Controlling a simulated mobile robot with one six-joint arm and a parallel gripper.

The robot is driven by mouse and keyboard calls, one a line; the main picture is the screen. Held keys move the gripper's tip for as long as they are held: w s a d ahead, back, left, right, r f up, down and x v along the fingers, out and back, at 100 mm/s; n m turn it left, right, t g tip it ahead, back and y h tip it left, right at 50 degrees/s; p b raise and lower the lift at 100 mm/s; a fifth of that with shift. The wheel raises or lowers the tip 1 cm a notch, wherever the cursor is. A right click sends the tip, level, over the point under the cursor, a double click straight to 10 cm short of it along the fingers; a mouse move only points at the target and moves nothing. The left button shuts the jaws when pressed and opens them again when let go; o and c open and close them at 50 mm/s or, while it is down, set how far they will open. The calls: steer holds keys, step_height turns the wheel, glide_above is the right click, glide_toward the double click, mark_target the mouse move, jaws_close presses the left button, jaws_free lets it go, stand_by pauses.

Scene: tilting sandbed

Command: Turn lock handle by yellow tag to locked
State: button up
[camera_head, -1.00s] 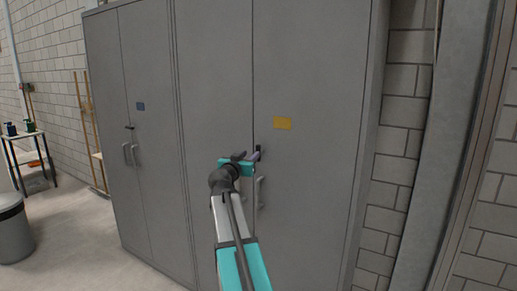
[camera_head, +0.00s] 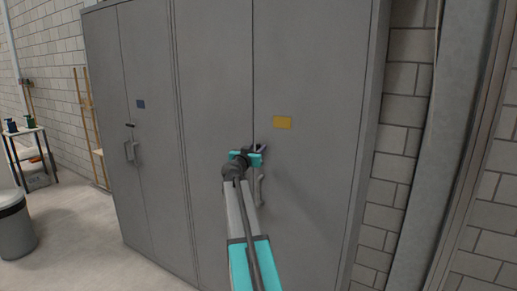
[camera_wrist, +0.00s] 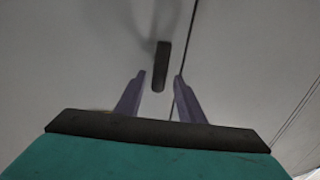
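The yellow tag (camera_head: 282,122) is on the right door of the near grey cabinet (camera_head: 315,60), right of the door seam. The black lock handle (camera_wrist: 161,66) shows in the wrist view as a short bar roughly in line with the seam. Its lower end lies between my fingertips, with a gap on both sides. My gripper (camera_wrist: 160,75) is open around that end, and I see no contact. In the head view my gripper (camera_head: 258,149) is at the seam, below and left of the tag, and mostly hides the lock handle.
Curved door pulls (camera_head: 260,188) sit just below my gripper. A second cabinet on the left has a blue tag (camera_head: 141,104), a dark lock handle (camera_head: 129,125) and pulls (camera_head: 131,152). A brick wall (camera_head: 402,110) stands right. A bin (camera_head: 14,225) and small table (camera_head: 25,132) stand left.

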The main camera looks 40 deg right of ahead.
jaws_close()
steer(key=shift+d, duration=0.15)
steer(key=shift+a, duration=0.2)
